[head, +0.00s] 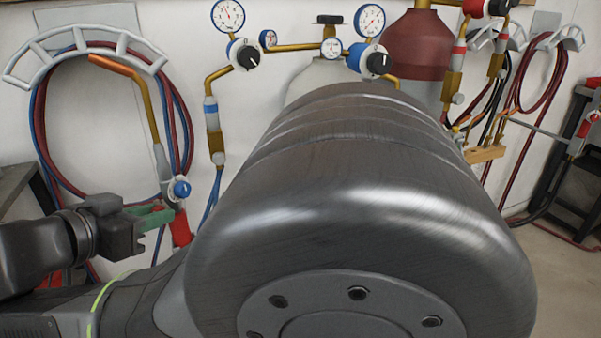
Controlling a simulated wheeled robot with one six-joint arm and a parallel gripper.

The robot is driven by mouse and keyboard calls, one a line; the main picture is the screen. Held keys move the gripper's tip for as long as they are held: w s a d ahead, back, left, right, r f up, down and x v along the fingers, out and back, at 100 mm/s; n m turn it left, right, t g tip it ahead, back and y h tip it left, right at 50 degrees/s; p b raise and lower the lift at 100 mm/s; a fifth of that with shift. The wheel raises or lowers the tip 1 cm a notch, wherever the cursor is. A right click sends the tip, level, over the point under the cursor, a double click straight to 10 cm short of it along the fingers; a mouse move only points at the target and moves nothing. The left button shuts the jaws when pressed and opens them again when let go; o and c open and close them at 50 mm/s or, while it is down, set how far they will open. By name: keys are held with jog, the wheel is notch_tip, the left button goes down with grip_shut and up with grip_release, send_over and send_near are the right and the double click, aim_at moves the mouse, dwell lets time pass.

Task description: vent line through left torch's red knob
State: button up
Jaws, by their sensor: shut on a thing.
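The left torch (162,165) hangs on the wall at the left, with a brass tube at the top and a grey body. A blue knob (181,189) faces out on its right side. A red part (181,230) shows just below, at the tips of my gripper. My gripper (165,215) has green fingers and reaches in from the left. It is shut at the torch's red knob. The fingers cover part of the grip, so the exact contact is hidden.
My large dark arm link fills the middle and hides much behind it. Red and blue hoses hang from a white wall rack (85,45). Regulators with gauges (228,16) stand behind. A second torch (590,122) is at the far right. Dark shelving (25,190) stands at left.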

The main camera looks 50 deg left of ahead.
jog(key=shift+r, duration=0.1)
jog(key=shift+s+a+n+t+h+p, duration=0.15)
jog(key=shift+n+t+h+p, duration=0.35)
jog(key=shift+n+p, duration=0.6)
jog(key=shift+w+a+n+t+h+p, duration=0.1)
jog(key=shift+n+t+h+p, duration=0.1)
jog(key=shift+n+h+p, duration=0.85)
jog(key=shift+y+p, duration=0.3)
jog(key=shift+y, duration=0.05)
jog(key=o, duration=1)
